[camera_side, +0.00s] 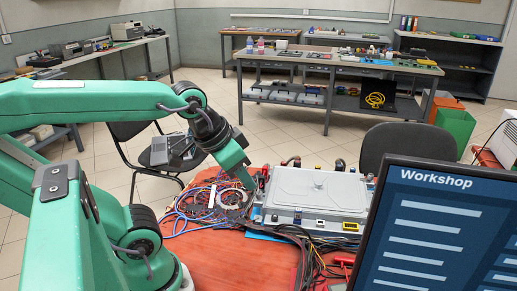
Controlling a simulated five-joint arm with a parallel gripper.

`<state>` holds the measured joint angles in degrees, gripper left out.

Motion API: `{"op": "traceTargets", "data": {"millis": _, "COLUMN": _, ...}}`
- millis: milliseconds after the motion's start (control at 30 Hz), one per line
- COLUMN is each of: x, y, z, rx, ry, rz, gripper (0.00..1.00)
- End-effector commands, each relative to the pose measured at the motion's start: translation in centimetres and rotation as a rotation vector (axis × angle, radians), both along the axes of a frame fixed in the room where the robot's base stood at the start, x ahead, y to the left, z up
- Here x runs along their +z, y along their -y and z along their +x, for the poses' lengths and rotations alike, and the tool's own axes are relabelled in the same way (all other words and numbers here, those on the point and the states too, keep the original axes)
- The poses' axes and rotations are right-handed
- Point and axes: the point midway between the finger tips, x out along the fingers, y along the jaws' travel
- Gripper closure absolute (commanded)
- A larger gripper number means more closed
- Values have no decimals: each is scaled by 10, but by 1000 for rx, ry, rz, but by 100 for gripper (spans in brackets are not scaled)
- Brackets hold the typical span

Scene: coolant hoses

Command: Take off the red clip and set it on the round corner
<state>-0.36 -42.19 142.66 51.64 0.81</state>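My gripper (248,182) points down at the left end of a flat grey housing (320,190) on the red table. Its fingers are small and seen edge-on, so I cannot tell whether they are open or hold anything. A small red part (264,171) shows just right of the fingertips at the housing's back left corner; I cannot tell whether it is the red clip or whether the gripper touches it. More red pieces (344,261) lie by the table's front right, partly behind the monitor. I cannot make out which place is the round corner.
Blue and dark cables (190,212) lie coiled left of the housing. Black hoses (300,240) run along its front. A monitor (440,235) blocks the right foreground. The red tabletop (235,262) is bare at the front left. A dark chair (408,145) stands behind.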

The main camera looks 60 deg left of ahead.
Motion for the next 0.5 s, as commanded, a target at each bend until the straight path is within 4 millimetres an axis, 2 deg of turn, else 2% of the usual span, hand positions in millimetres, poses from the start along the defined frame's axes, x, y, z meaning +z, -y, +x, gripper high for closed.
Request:
{"op": "traceTargets", "data": {"millis": 267, "x": 5, "y": -14, "z": 24, "rx": -49, "ry": -54, "rz": 49, "gripper": 75}}
{"op": "traceTargets", "data": {"millis": 500, "x": 7, "y": -38, "z": 59, "rx": -133, "ry": -129, "rz": 110, "gripper": 75}}
